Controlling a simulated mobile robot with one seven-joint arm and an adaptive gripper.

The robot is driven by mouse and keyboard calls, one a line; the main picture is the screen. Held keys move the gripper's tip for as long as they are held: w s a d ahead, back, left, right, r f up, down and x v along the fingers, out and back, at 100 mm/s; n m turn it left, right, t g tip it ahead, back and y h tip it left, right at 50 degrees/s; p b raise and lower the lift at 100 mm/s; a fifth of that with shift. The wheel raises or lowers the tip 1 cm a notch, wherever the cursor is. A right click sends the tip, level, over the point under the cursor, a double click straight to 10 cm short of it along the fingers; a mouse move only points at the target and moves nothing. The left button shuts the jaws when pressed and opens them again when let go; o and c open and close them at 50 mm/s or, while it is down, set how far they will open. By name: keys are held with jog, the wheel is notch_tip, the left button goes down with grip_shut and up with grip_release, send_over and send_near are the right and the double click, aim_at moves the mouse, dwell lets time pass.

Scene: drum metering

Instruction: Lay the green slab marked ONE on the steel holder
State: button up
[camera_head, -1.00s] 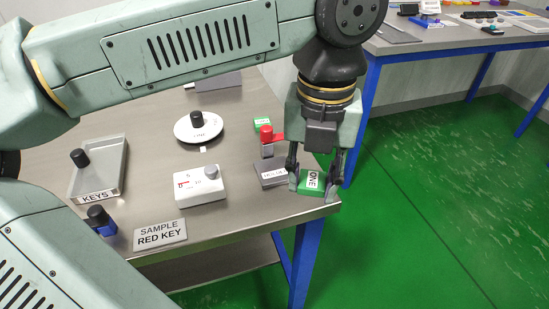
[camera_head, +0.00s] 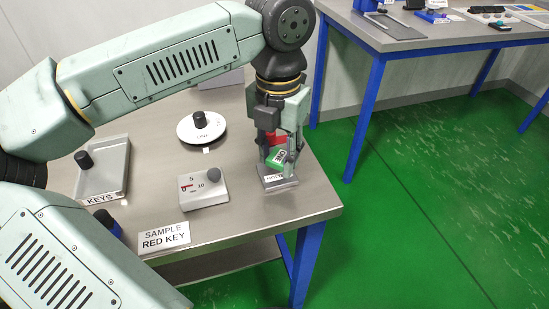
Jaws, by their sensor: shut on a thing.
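The green slab marked ONE (camera_head: 276,157) is held between the fingers of my gripper (camera_head: 278,160), shut on it. It looks tilted in the picture. The steel holder (camera_head: 280,183) is a small grey block with a white label, near the right side of the near table. The slab and fingertips show at the holder's back part, over or just behind it. I cannot tell whether slab and holder touch, as the fingers hide part of both.
A red thing (camera_head: 276,138) is close behind the gripper, mostly hidden. To the left are a white box with a grey knob (camera_head: 203,188), a round white dish (camera_head: 201,129), a KEYS tray (camera_head: 104,178) and a SAMPLE RED KEY sign (camera_head: 164,238). The table's front right corner is bare.

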aim_at(275, 156)
jog(key=f, duration=0.1)
jog(key=w+f+p, duration=0.1)
jog(key=shift+a+f, duration=0.3)
jog(key=shift+f, duration=0.55)
jog(key=shift+f, duration=0.1)
jog(key=shift+f, duration=0.1)
jog(key=o, duration=1)
jog(key=shift+c, duration=0.2)
jog(key=shift+r, duration=0.4)
notch_tip(275, 156, up, 12)
jog(key=shift+f+b, duration=0.15)
jog(key=shift+b, duration=0.3)
